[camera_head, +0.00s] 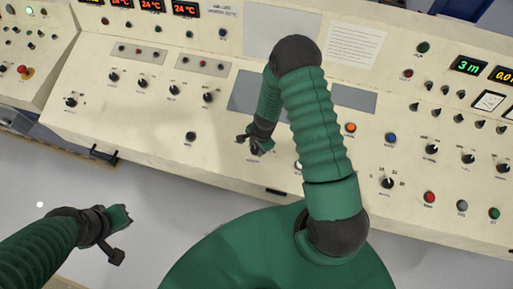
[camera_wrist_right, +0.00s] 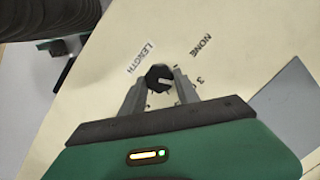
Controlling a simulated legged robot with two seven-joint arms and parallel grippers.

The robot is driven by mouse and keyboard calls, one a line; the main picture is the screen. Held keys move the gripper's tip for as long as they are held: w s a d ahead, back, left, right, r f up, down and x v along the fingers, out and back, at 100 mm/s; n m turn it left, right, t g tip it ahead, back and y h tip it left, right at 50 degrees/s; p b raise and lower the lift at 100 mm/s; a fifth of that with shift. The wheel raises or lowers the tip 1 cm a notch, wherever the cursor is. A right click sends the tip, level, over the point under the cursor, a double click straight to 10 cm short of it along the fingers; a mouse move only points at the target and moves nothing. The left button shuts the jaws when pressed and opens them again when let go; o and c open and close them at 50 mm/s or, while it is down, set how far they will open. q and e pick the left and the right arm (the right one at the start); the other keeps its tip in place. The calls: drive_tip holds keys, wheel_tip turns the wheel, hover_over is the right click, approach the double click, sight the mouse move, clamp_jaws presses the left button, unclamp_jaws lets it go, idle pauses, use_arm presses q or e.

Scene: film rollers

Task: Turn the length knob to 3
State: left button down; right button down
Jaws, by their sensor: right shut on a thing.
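The length knob (camera_wrist_right: 159,77) is a small black knob on the cream panel, with the printed words LENGTH and NONE and a 3 around it. My right gripper (camera_wrist_right: 160,84) has its two grey fingers on either side of the knob, shut on it. Which label the knob points to is not clear. In the head view my right gripper (camera_head: 254,142) is down at the panel's front middle, and it hides the knob there. My left gripper (camera_head: 116,235) is open and empty, in the air over the floor at the lower left, away from the panel.
An orange button (camera_head: 350,128) and a blue button (camera_head: 391,137) lie to the right. A green display (camera_head: 467,65) reads 3 m.

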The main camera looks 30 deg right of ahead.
drive_tip(key=shift+w+r+m, duration=0.15)
drive_tip(key=shift+w+m, duration=0.05)
drive_tip(key=shift+m, duration=0.1)
drive_tip(key=c, duration=1.2)
unclamp_jaws()
drive_tip(key=o, duration=0.3)
drive_tip(key=shift+s, duration=0.15)
wheel_tip(320, 180, up, 16)
drive_tip(key=s, duration=0.2)
drive_tip(key=shift+s+d+r, duration=0.15)
drive_tip(key=shift+d+r, duration=0.1)
drive_tip(key=shift+d, duration=0.1)
